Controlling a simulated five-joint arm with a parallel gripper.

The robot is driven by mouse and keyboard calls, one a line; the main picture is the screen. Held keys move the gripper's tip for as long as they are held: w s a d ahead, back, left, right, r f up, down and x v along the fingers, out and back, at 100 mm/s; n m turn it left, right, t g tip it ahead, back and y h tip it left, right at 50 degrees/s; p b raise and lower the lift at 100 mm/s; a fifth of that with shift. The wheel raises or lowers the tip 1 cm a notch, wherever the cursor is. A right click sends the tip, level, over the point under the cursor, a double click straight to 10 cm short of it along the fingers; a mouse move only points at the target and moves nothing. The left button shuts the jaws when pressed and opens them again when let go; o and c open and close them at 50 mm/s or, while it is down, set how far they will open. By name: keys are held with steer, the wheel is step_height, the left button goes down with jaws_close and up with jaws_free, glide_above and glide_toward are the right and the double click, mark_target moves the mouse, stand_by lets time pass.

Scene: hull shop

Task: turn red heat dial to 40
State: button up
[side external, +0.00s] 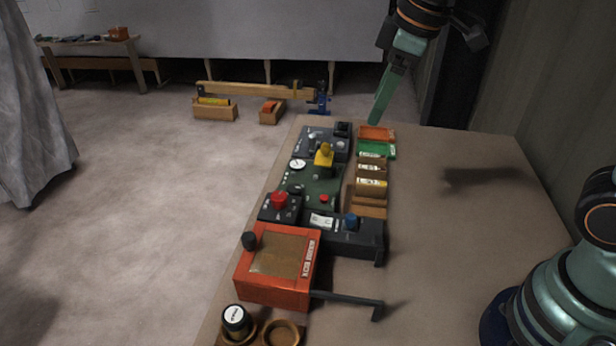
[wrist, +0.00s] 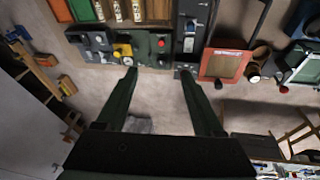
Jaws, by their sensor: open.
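The red dial (side external: 279,200) is a round knob on top of a small black box near the left edge of the bench, in the side view. Its scale marks are too small to read. In the wrist view its box lies near the right fingertip, and I cannot make out the dial's setting there. My gripper (wrist: 159,72) is open and empty, its two green fingers spread wide. In the side view my gripper (side external: 376,116) hangs over the bench's far end, well beyond and above the dial, not touching anything.
A green panel with a yellow knob (side external: 323,156) and a black box with a blue knob (side external: 351,222) stand beside the dial. An orange box (side external: 275,268) with a projecting dark lever is nearer. Small trays (side external: 377,133) line the right. The bench's right side (side external: 450,240) is clear.

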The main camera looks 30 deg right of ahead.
steer(key=w+a+f+n+g, duration=0.2)
steer(key=w+a+n, duration=0.3)
steer(key=a+n, duration=0.15)
steer(key=n+g, duration=0.1)
steer(key=n, duration=0.4)
glide_toward(279, 196)
steer(key=shift+h, duration=0.3)
steer(key=f, duration=0.9)
steer(key=shift+w+a, duration=0.25)
steer(key=shift+w, duration=0.05)
jaws_close()
